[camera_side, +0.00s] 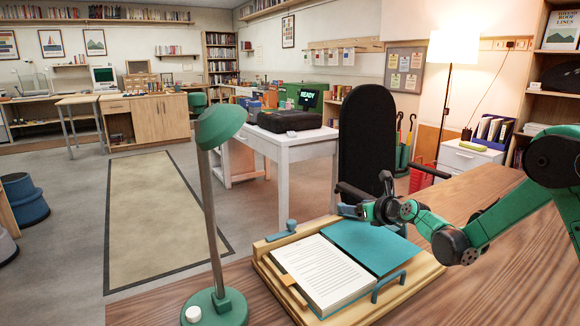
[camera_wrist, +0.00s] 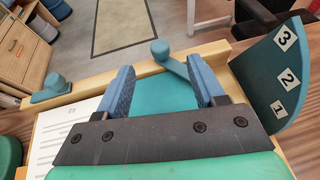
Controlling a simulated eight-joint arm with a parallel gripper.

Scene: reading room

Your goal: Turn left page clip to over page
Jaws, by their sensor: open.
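An open book lies on a wooden stand (camera_side: 262,264), with a white printed page (camera_side: 322,270) on the left and a plain teal side (camera_side: 368,246) on the right. The left page clip (camera_side: 290,229), blue with a round knob, sits at the stand's back ledge and appears to lie along it, off the page; it also shows in the wrist view (camera_wrist: 53,90). A second blue clip (camera_wrist: 172,62) is at the back, right of it. My gripper (camera_wrist: 160,68) is open above the teal side, its blue fingers apart near this second clip; in the side view my gripper (camera_side: 352,211) is at the back right.
A blue handle-like piece (camera_side: 388,286) is at the stand's front right, and an orange tab (camera_side: 287,280) at its left. A green lamp (camera_side: 215,215) stands left of the stand. In the wrist view, a curved teal panel (camera_wrist: 262,65) numbered 1 to 3 is at right.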

